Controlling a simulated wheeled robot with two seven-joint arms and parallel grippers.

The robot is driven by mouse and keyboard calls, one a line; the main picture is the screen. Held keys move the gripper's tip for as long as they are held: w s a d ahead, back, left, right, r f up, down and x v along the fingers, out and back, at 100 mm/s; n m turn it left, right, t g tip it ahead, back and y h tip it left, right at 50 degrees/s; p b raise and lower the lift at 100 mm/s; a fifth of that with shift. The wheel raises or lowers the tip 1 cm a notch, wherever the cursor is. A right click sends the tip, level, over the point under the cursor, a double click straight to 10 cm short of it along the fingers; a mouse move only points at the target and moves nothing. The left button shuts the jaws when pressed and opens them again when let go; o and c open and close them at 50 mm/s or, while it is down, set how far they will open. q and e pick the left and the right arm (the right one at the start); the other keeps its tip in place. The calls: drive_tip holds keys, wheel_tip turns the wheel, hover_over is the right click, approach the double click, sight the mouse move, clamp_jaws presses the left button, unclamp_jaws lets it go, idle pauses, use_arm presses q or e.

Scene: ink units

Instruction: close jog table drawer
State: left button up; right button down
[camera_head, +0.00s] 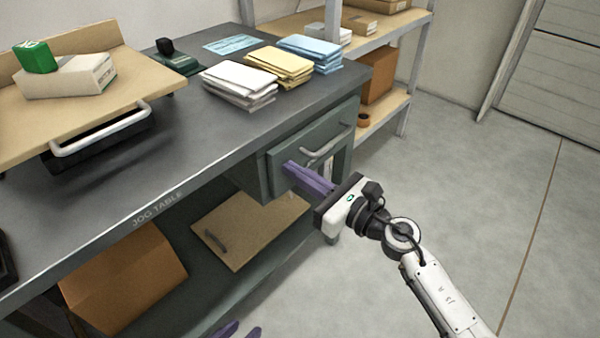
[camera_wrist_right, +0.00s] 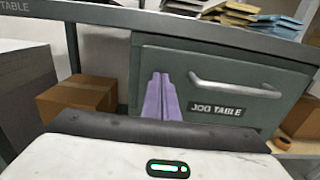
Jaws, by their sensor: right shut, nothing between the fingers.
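The jog table drawer (camera_head: 335,130) is a grey-green box front under the right end of the table, with a pale bar handle (camera_head: 326,143). Its front stands a little out from the table frame. In the right wrist view the drawer front (camera_wrist_right: 290,85) fills the middle, with a "JOG TABLE" label and the handle (camera_wrist_right: 235,88). My right gripper (camera_head: 290,166) is shut and empty, its purple fingers at the left part of the front, left of the handle. I cannot tell whether they touch it.
Paper stacks (camera_head: 280,64) lie on the dark tabletop (camera_head: 210,125). A wooden tray (camera_head: 90,100) with a green-topped box stands at left. A cardboard box (camera_head: 125,280) and a brown board (camera_head: 250,228) are on the lower shelf. The floor (camera_head: 480,200) at right is clear.

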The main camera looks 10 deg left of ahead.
use_arm(q)
drive_tip(key=shift+w, duration=0.1)
use_arm(e)
drive_tip(key=shift+a+r, duration=0.2)
drive_tip(key=shift+r, duration=0.05)
use_arm(q)
drive_tip(key=shift+s+d+f, duration=0.15)
drive_tip(key=shift+s+f, duration=0.2)
drive_tip(key=shift+s, duration=0.15)
use_arm(e)
drive_tip(key=v, duration=1.4)
drive_tip(key=shift+d+f, duration=0.2)
drive_tip(key=shift+s, duration=0.1)
